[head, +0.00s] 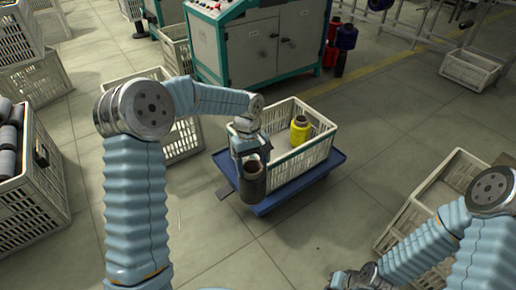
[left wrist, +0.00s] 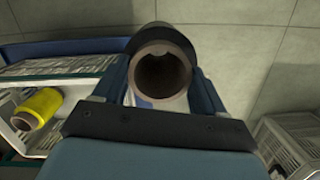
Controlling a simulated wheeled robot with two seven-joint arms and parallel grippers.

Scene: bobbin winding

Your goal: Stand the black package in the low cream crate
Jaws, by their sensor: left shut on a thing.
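The black package (head: 253,188) is a dark cylinder with a brown hollow core. My left gripper (head: 251,165) is shut on it and holds it roughly upright, in front of the left end of the cream crate (head: 303,162), outside its walls in the picture. In the left wrist view the black package (left wrist: 164,36) sits between the two fingers, its open core facing the camera.
The blue dolly (head: 268,206) rests on the tiled floor. Another cream crate (head: 412,215) stands at the right, by my right arm. Crates with grey packages (head: 8,140) are at the left. A grey-green machine cabinet (head: 250,50) stands behind. The floor in front is clear.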

